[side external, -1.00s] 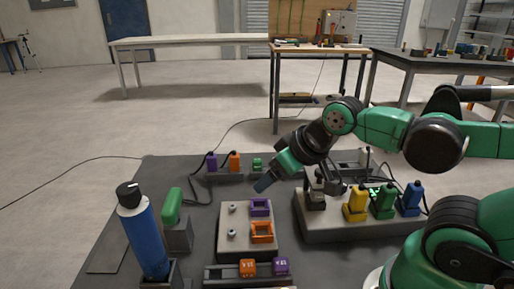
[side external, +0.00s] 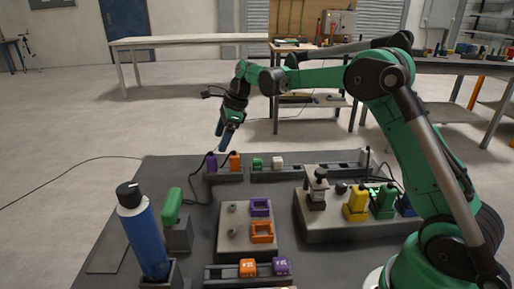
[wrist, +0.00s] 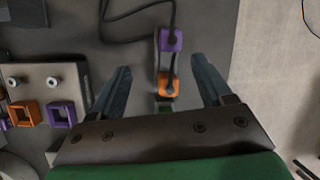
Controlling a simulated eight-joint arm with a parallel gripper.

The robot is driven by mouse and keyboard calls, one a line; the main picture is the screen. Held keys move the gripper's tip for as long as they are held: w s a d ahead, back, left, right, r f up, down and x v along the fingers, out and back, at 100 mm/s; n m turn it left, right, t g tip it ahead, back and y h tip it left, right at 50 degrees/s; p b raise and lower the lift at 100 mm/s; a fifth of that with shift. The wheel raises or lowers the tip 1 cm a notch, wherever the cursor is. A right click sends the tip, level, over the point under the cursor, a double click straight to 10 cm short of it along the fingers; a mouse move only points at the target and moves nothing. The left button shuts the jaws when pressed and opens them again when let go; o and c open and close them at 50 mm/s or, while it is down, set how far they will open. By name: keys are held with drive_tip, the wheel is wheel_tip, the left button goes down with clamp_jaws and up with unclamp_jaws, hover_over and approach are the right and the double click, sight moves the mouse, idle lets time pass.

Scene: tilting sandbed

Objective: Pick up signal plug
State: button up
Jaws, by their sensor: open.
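Two cabled plugs, a purple plug (side external: 212,163) and an orange plug (side external: 235,162), stand upright side by side in a holder at the back of the dark table. I cannot tell from the pictures which one is the signal plug. My gripper (side external: 226,138) hangs above them, pointing down, apart from both. In the wrist view my gripper (wrist: 161,64) is open and empty. The orange plug (wrist: 168,84) shows between its fingers, and the purple plug (wrist: 172,40) shows just beyond the fingertips.
Black cables (wrist: 137,12) run from the plugs. Right of them, a rail (side external: 310,166) holds a green and a white block. A grey block with purple and orange square frames (side external: 262,233) sits nearer. Yellow and green plugs (side external: 357,203) stand on a raised block at right.

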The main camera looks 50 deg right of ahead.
sight(216, 158)
drive_tip(key=shift+w+d+f+m, duration=0.25)
drive_tip(key=shift+w+f+m, duration=0.05)
drive_tip(key=shift+f+m, duration=0.25)
drive_tip(key=shift+w+d+f+m, duration=0.2)
drive_tip(key=shift+w+f+m, duration=0.1)
drive_tip(key=shift+f+m, duration=0.2)
drive_tip(key=shift+w+f+m, duration=0.1)
drive_tip(key=shift+f+m, duration=0.15)
drive_tip(key=shift+f, duration=0.05)
drive_tip(key=shift+x, duration=2.6)
drive_tip(key=shift+a, duration=0.1)
clamp_jaws()
